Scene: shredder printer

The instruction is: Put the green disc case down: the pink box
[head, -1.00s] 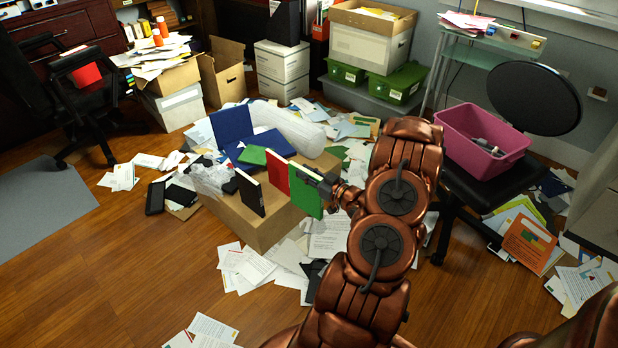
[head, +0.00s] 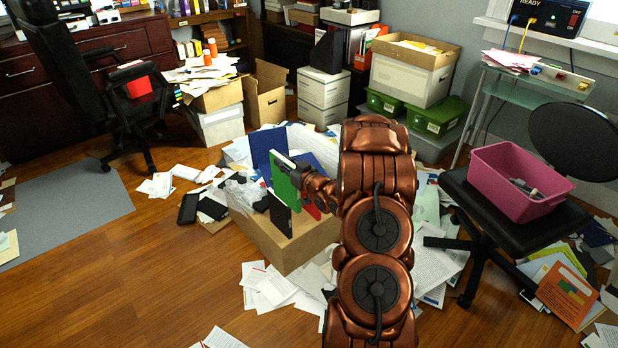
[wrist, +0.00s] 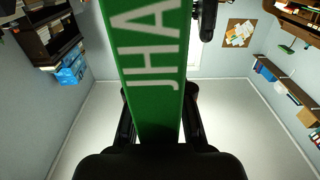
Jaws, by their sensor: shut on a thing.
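The green disc case (head: 285,184) is held upright by my gripper (head: 300,166) above the cardboard box, at the middle of the head view. In the wrist view the green case (wrist: 153,60), with white letters on it, stands between the two dark fingers of my gripper (wrist: 158,115), which are shut on it. The pink box (head: 523,193) is an open tub on a black chair seat at the right of the head view. It is well apart from my gripper. Small grey and dark items lie in it.
The cardboard box (head: 275,239) bears a black case (head: 279,214), a red case (head: 311,207) partly hidden by my arm, and blue folders. Papers litter the floor around it. The black chair's backrest (head: 574,141) rises behind the pink box. Wood floor at the lower left is clear.

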